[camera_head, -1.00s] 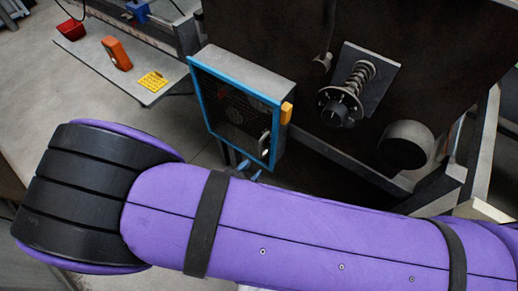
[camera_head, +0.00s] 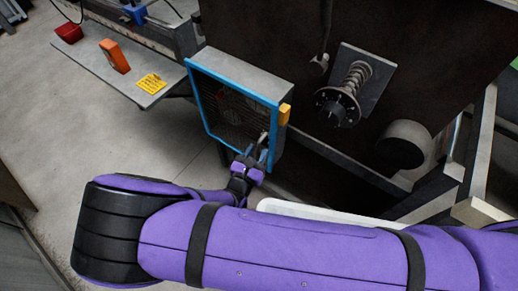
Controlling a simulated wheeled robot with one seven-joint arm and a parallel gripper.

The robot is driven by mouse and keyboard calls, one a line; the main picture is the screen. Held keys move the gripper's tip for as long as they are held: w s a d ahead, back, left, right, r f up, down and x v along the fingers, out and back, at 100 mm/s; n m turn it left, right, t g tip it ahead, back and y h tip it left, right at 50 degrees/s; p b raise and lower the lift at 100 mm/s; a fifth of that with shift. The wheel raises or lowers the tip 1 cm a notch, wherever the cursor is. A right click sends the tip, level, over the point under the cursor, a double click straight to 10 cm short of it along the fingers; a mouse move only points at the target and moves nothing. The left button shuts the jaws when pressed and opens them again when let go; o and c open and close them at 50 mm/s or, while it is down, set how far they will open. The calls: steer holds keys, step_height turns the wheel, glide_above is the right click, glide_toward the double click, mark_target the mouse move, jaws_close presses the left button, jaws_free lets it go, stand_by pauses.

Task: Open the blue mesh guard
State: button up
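The blue mesh guard (camera_head: 208,122) is a blue frame with dark mesh on the front of a grey box (camera_head: 245,68). It looks shut, with its frame against the box. A pale upright handle (camera_head: 264,137) shows near its lower right corner. My gripper (camera_head: 257,149) is in front of that corner, right by the handle. Its two fingers look spread apart; whether they touch the handle or stand on either side of it is too small to tell. My purple arm hides the area below.
A yellow block (camera_head: 285,114) is on the box's right edge. A shelf (camera_head: 146,97) at left holds an orange device (camera_head: 115,56) and a yellow card (camera_head: 151,83).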

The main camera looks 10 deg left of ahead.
steer(key=shift+w+d, duration=0.15)
steer(key=shift+w, duration=0.65)
steer(key=shift+c, duration=0.3)
jaws_close()
